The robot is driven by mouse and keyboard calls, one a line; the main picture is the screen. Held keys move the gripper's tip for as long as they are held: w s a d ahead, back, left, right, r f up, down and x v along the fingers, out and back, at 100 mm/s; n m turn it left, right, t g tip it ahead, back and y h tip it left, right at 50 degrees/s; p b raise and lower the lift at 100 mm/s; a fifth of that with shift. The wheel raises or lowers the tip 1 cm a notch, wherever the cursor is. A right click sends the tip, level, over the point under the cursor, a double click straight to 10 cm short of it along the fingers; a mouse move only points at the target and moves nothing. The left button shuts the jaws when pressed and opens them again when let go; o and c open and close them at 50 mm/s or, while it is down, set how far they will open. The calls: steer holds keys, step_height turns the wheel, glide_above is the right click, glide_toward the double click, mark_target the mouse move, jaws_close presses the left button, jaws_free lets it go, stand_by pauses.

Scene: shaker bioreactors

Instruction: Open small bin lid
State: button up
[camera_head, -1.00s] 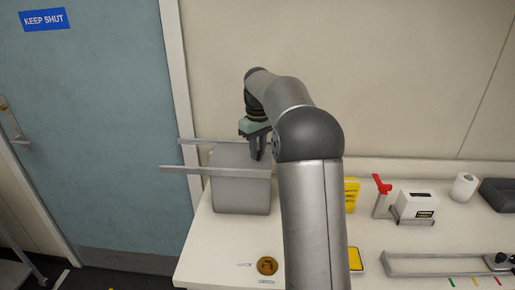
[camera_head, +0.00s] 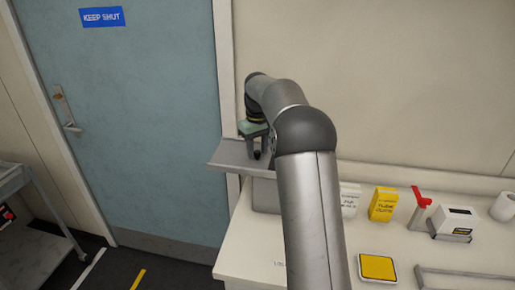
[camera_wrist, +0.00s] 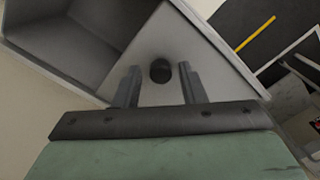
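The small bin (camera_head: 265,196) is a grey box on the white counter, mostly hidden behind my arm in the head view. Its grey lid (camera_head: 232,152) sticks out past the bin's left side. In the wrist view the lid (camera_wrist: 185,42) has a dark round knob (camera_wrist: 160,70), and the bin's hollow inside (camera_wrist: 62,45) shows uncovered beside it. My gripper (camera_wrist: 159,66) is over the lid with one finger on each side of the knob. A gap shows between each finger and the knob, so it looks open.
On the counter are a yellow pad (camera_head: 377,267), a yellow box (camera_head: 383,204), a white box (camera_head: 349,200) and a red-handled item (camera_head: 421,196). The door (camera_head: 150,120) and wall are close behind and left of the lid. A cart (camera_head: 35,225) stands at the far left.

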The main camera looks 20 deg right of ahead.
steer(key=shift+r, duration=0.1)
step_height(320, 180, up, 17)
steer(key=p, duration=0.2)
stand_by(0.5)
steer(key=shift+r, duration=0.1)
steer(key=s+a+f, duration=0.4)
steer(key=s+a, duration=0.5)
steer(key=s, duration=0.5)
steer(key=s+a+f+m, duration=0.1)
steer(key=s+a+f, duration=0.1)
steer(key=s+f, duration=0.6)
steer(key=s+a+f+m+t+b, duration=0.1)
steer(key=s+a+f, duration=0.2)
steer(key=s+f, duration=0.5)
steer(key=s, duration=0.8)
steer(key=shift+a, duration=0.2)
